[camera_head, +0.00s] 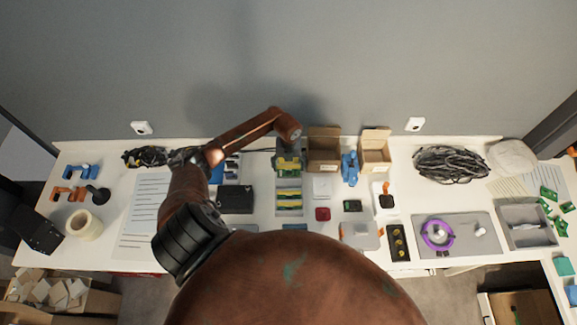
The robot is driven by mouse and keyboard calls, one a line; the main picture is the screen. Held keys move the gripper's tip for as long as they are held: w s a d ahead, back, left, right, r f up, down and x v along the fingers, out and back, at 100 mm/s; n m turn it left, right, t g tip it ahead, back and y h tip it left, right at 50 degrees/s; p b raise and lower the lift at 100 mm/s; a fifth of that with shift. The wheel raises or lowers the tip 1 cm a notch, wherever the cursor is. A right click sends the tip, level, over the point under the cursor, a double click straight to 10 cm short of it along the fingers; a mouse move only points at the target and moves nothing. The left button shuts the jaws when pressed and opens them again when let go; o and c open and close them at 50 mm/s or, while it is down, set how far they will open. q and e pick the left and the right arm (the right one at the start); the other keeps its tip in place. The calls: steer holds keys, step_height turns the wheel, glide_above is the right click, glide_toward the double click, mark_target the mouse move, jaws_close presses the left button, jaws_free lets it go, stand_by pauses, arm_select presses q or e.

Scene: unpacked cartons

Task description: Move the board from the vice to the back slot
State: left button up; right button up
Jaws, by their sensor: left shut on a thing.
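My left arm comes in from the left and bends over the table. Its gripper (288,150) points down just behind the grey slotted rack and is shut on the board, a small green and yellow piece (288,163). The gripper and wrist hide much of the board. The rack (277,198) stands in front of it and holds several yellow-green boards. I cannot make out the vice clearly, nor whether the board touches anything below. My right gripper is not in view.
Two open cartons (323,155) (375,152) and a blue tool (350,168) stand right of the gripper. A black box (236,199) is left of the rack. A grey wall closes the table's back.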

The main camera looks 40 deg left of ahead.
arm_select(q)
steer(key=shift+f+b, duration=0.4)
steer(key=shift+f, duration=0.25)
steer(key=shift+f+b, duration=0.95)
steer(key=shift+f, duration=0.35)
steer(key=o, duration=1.3)
steer(key=shift+r, duration=0.15)
step_height(320, 180, up, 12)
steer(key=shift+f, duration=0.1)
